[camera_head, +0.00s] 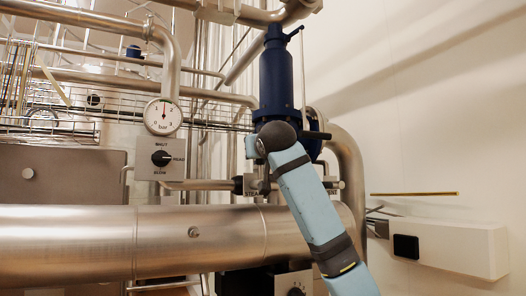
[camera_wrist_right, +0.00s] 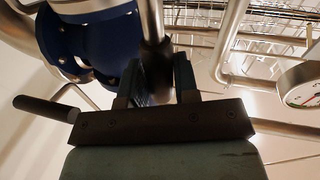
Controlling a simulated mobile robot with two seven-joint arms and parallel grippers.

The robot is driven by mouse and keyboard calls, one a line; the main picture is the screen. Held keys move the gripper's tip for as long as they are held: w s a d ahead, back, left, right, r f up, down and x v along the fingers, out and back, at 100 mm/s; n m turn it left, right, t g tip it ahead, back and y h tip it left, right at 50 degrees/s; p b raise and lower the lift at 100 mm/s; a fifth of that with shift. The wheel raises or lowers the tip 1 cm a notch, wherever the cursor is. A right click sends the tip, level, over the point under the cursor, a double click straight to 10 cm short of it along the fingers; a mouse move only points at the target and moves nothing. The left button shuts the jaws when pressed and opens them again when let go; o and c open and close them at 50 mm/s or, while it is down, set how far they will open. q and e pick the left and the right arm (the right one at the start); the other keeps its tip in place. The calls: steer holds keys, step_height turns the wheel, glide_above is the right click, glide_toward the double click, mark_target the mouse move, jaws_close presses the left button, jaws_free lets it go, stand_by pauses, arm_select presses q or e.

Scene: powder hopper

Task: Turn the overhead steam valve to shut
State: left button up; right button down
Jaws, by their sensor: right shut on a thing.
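A tall dark-blue valve body (camera_head: 277,80) stands upright in the head view, right of centre, with a black-gripped handle (camera_head: 318,135) sticking out to its right. My right arm reaches up from the bottom right, and its wrist hides the gripper. In the right wrist view my right gripper (camera_wrist_right: 164,78) is shut on a grey metal rod with a dark end (camera_wrist_right: 153,38). The rod runs beside the blue body (camera_wrist_right: 100,40). A label reading "STEA…" (camera_head: 251,193) is partly hidden by my arm. I cannot tell the valve's exact setting. My left gripper is not in view.
A pressure gauge (camera_head: 163,116) and a selector knob marked SHUT and READ (camera_head: 161,158) stand left of my arm. A wide steel pipe (camera_head: 90,245) crosses below. Pipes and a wire rack (camera_head: 70,125) crowd the left. A white box (camera_head: 455,245) is on the right wall.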

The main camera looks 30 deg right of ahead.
steer(key=shift+w+a+f, duration=0.1)
steer(key=shift+a+f, duration=0.15)
steer(key=shift+a, duration=0.1)
steer(key=c, duration=0.9)
jaws_free()
steer(key=shift+a, duration=0.1)
steer(key=shift+c, duration=0.2)
steer(key=shift+a+r, duration=0.1)
steer(key=shift+r, duration=0.05)
steer(key=b+v, duration=0.4)
steer(key=v, duration=1)
